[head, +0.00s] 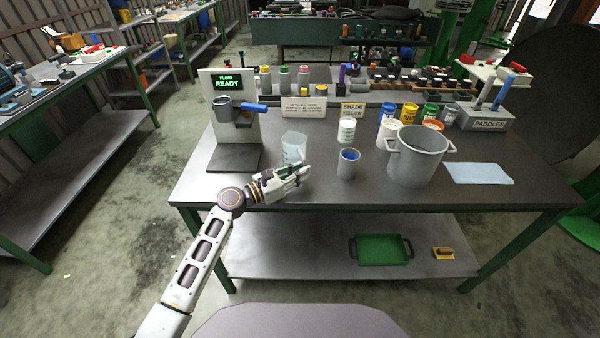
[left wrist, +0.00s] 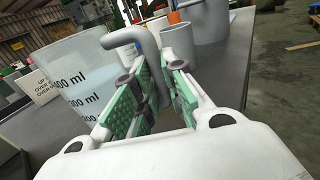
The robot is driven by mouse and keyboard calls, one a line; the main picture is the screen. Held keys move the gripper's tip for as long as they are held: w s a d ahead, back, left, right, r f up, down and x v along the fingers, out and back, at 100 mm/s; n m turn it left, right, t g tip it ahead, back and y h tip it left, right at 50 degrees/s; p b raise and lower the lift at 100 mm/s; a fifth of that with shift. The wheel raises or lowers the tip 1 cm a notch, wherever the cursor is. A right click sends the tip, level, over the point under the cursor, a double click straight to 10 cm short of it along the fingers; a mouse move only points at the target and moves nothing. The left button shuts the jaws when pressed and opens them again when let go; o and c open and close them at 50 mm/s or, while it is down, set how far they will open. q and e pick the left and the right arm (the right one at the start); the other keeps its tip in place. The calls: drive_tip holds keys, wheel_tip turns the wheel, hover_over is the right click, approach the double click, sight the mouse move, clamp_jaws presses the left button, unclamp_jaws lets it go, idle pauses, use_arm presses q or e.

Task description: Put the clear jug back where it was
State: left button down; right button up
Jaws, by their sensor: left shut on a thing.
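The clear jug (head: 293,146) is upright at the front left of the workbench, to the right of the flow machine. It also shows in the left wrist view (left wrist: 75,75), with ml marks on its wall and a grey handle (left wrist: 146,45). My left gripper (head: 300,172) is at the jug's near right side. In the left wrist view its green-padded fingers (left wrist: 152,95) are shut on that handle. Whether the jug's base touches the bench is hidden by the gripper. My right gripper is not in view.
Right of the jug stand a grey cup with blue contents (head: 348,164), a white jar (head: 346,131) and a large grey pot (head: 416,158). A paddles box (head: 485,117) and blue sheet (head: 478,173) are farther right.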

use_arm(q)
drive_tip(key=c, duration=1.5)
unclamp_jaws()
drive_tip(key=shift+v, duration=6)
